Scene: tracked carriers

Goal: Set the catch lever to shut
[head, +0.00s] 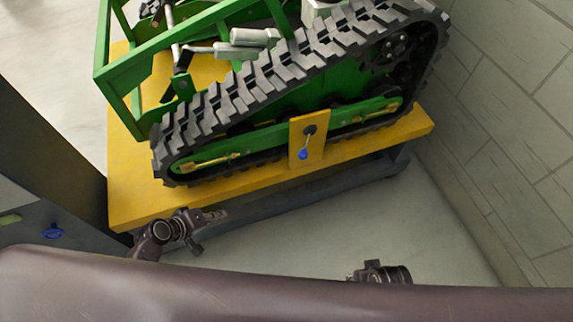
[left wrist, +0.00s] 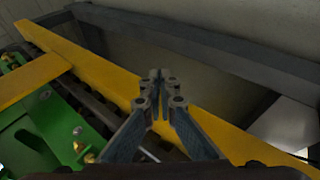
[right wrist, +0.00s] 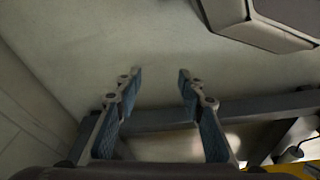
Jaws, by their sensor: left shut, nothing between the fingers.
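The catch lever (head: 306,142) sits on an upright yellow plate (head: 297,132) at the side of the green tracked carrier (head: 262,105). It has a dark pivot above and a blue knob below, so it points down and slightly left in the head view. My left gripper (head: 218,215) is below and left of the lever, apart from it, by the front edge of the yellow platform (head: 145,208). In the left wrist view, its fingers (left wrist: 158,77) are together and empty; the lever is not recognisable there. My right gripper (right wrist: 160,75) is open and empty, with bare floor between its fingertips.
A black rubber track (head: 265,83) loops around the carrier's side. A block wall (head: 510,130) stands close on the right. A dark grey panel with a blue knob (head: 53,231) is at the left. Clear floor (head: 400,220) lies in front of the platform.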

